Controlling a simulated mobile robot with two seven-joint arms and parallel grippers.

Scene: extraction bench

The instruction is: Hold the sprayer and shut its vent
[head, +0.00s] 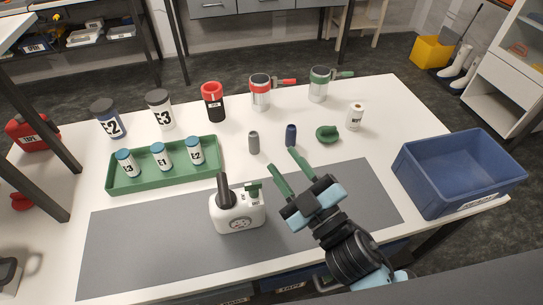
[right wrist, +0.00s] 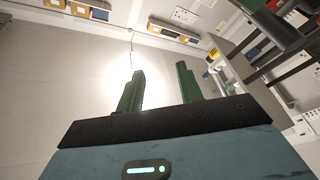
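The sprayer (head: 237,215) is a squat white container standing upright on the grey mat, with a label on its front. A dark upright part rises from its left top and a small green part (head: 254,190) sits on its right top. I cannot tell which part is the vent or whether it is shut. My right gripper (head: 283,162) is to the right of the sprayer, apart from it, with its green fingers spread and empty. The right wrist view shows the same open fingers (right wrist: 160,80) against wall and shelves, with no sprayer. My left gripper is not in view.
A green tray (head: 205,177) with several blue-capped bottles stands left behind the sprayer. A grey cylinder (head: 254,142), a blue cylinder (head: 291,135) and a green object (head: 327,134) stand behind the gripper. A blue bin (head: 430,198) is at right. The mat (head: 140,245) is otherwise clear.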

